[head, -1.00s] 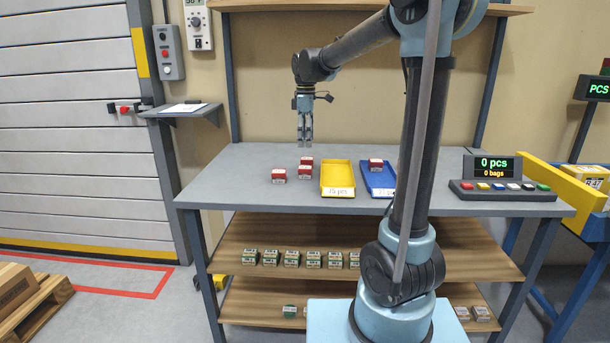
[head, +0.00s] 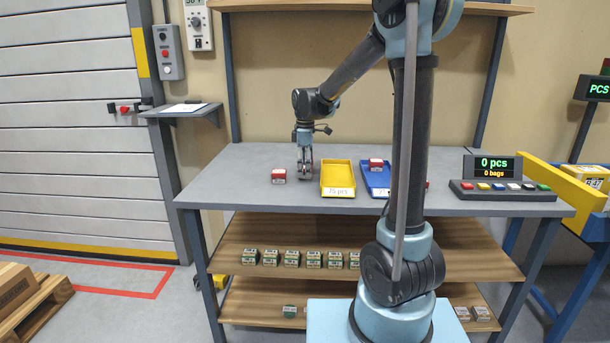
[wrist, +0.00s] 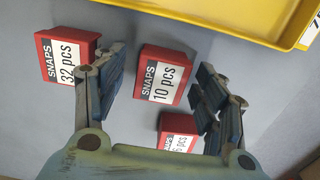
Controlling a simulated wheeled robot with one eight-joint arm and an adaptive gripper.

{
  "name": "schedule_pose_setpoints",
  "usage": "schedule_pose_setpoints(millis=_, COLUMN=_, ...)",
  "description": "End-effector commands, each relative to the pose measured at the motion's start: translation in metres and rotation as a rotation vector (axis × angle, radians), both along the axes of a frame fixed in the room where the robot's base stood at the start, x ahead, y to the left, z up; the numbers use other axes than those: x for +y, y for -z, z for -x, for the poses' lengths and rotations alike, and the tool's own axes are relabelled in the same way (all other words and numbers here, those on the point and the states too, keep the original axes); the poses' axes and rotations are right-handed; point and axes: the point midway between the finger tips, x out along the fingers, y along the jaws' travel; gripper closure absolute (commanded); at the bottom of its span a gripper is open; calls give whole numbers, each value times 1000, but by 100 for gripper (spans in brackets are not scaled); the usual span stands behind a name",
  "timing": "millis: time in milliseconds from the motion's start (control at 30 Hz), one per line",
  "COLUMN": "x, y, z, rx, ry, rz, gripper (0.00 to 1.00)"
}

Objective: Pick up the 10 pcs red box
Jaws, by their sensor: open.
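The 10 pcs red box (wrist: 167,60) lies on the grey table, with its white "SNAPS 10 pcs" label showing in the wrist view. My gripper (wrist: 158,74) is open, with one finger on each side of this box and a gap visible beside it. In the head view my gripper (head: 305,175) points down at table height, left of the yellow tray, and largely hides this box. A red "32 pcs" box (wrist: 65,42) lies just outside the left finger in the wrist view.
The yellow tray (head: 337,192) stands close to the right of my gripper. Beyond it is a blue tray (head: 368,181) holding a red box (head: 376,163). A single red box (head: 279,174) lies left of my gripper. The table's left part is clear.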

Motion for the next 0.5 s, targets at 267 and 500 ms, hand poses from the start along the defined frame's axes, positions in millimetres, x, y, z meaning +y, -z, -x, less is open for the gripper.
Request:
schedule_pose_setpoints(millis=267, x=0, y=4, z=0, rx=0, ry=0, rz=0, gripper=35)
schedule_pose_setpoints(millis=500, x=0, y=4, z=0, rx=0, ry=0, rz=0, gripper=83)
